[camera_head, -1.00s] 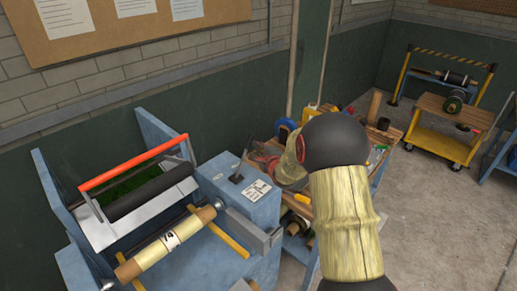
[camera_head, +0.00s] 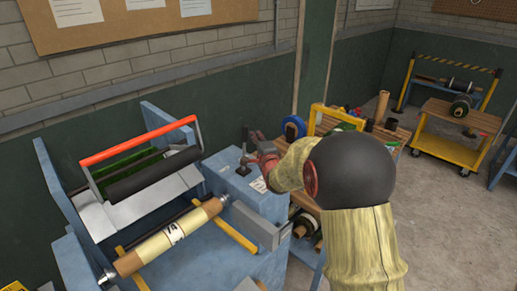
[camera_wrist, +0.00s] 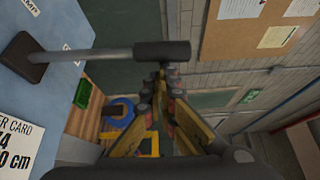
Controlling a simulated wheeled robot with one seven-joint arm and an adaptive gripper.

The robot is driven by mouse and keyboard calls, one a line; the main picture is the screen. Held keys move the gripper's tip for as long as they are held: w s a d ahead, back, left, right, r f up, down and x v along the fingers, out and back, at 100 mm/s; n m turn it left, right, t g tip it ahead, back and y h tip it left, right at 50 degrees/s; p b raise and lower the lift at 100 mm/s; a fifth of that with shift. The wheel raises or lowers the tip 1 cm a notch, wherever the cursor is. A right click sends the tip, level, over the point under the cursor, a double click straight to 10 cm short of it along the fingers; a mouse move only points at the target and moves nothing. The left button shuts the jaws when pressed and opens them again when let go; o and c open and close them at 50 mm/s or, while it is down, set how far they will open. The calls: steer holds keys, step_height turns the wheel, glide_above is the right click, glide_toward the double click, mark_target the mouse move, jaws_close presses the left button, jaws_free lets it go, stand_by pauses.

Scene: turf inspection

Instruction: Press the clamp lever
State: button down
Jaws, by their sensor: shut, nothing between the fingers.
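The clamp lever (camera_head: 244,140) is a dark stick rising from a small block on top of the blue machine housing. In the wrist view its grey rod ends in a black cylindrical grip (camera_wrist: 162,50), with the square base at the left. My gripper (camera_wrist: 161,74) is shut and empty, its fingertips close together right beside the black grip. I cannot tell whether they touch it. In the head view my gripper (camera_head: 260,152) is just right of the lever, partly hidden by my own wrist and yellow-sleeved arm. The lever looks upright there.
A roller with a yellow-tan tube (camera_head: 165,240) lies across the blue machine, with a red-handled frame (camera_head: 138,140) behind it. A white card (camera_wrist: 22,150) lies on the housing. A wooden-topped bench (camera_head: 360,150) with a blue ring and yellow frame stands beyond my arm.

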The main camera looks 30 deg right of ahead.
steer(key=s+a+f+n+t+b, duration=0.1)
steer(key=s+a+n+t+b, duration=0.1)
steer(key=a+b, duration=0.7)
steer(key=shift+s+a+n+b, duration=0.3)
steer(key=shift+s+n+b, duration=0.55)
steer(key=shift+b, duration=0.55)
steer(key=shift+w+f, duration=0.1)
